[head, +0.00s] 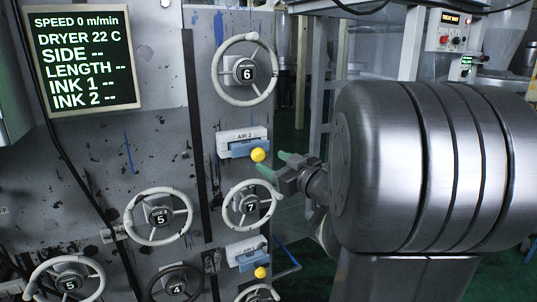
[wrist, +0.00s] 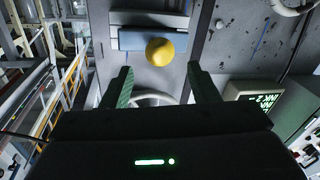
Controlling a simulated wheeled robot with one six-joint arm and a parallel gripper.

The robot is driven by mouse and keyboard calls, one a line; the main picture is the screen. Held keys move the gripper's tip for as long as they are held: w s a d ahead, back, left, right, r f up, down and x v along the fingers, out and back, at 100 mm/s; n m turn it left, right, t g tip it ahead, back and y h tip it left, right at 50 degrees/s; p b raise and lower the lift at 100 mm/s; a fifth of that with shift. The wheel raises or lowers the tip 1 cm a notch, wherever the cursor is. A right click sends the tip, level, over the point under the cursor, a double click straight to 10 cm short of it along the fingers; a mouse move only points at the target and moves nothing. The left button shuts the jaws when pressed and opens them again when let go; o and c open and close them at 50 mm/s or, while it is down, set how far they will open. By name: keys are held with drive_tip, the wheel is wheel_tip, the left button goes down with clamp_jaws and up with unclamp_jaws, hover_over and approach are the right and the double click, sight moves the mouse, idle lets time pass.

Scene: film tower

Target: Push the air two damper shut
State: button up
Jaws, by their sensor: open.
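I cannot tell whether the knob is touched.
Handwheel 6 (head: 246,93) is above the damper and handwheel 7 (head: 236,210) close below. A second damper with a yellow knob (head: 260,272) is lower down. A screen (head: 83,60) hangs at upper left, and a control box (head: 449,30) stands at upper right.

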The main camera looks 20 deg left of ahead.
sight(263, 156)
drive_tip(key=x, duration=0.7)
drive_tip(key=shift+w+a, duration=0.15)
drive_tip(key=shift+a, duration=0.1)
drive_tip(key=shift+c, duration=0.4)
